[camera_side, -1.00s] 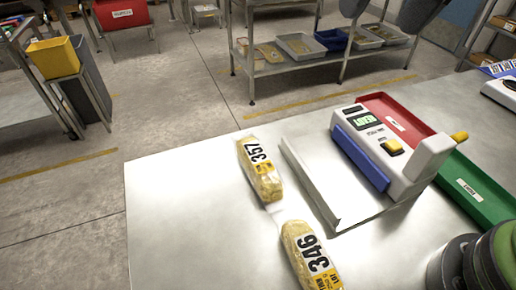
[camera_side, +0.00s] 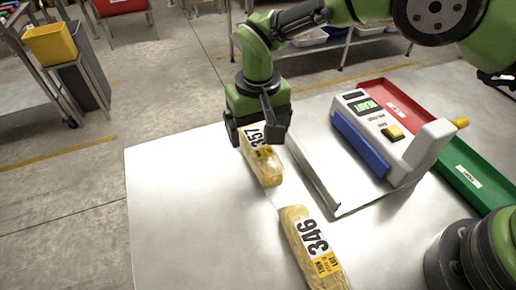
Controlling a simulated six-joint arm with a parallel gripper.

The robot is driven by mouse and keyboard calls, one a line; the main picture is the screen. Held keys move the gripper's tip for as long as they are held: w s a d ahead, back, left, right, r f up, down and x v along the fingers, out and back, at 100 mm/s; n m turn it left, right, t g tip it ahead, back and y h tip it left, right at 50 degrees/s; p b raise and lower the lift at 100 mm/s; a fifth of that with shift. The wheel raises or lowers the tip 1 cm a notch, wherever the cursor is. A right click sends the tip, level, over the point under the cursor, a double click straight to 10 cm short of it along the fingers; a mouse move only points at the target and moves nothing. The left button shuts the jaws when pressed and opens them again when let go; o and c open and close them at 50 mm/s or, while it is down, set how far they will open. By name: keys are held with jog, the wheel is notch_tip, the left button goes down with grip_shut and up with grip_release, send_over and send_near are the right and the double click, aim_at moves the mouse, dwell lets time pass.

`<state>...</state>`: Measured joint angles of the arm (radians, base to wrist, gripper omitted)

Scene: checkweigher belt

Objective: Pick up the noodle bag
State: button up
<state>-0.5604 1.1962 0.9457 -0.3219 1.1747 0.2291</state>
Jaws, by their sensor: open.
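Two clear noodle bags with yellow contents lie on the steel table. The farther noodle bag (camera_side: 265,169) carries the number 357. The nearer noodle bag (camera_side: 313,252) carries the number 346 and lies toward the bottom of the view. My gripper (camera_side: 255,138) is open and points down at the far end of the 357 bag. Its fingers are at either side of that end and hide part of it. I cannot tell whether they touch the bag.
Right of the bags stands a checkweigher (camera_side: 385,135) with a metal plate, blue bar and yellow button. Behind it are a red tray (camera_side: 388,96) and a green tray (camera_side: 474,172). The table's left part (camera_side: 190,215) is clear.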

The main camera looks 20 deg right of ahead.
aim_at(258, 141)
notch_tip(258, 141, down, 6)
jog(key=shift+w+f, duration=0.1)
dwell(0.4)
jog(key=c, duration=1.2)
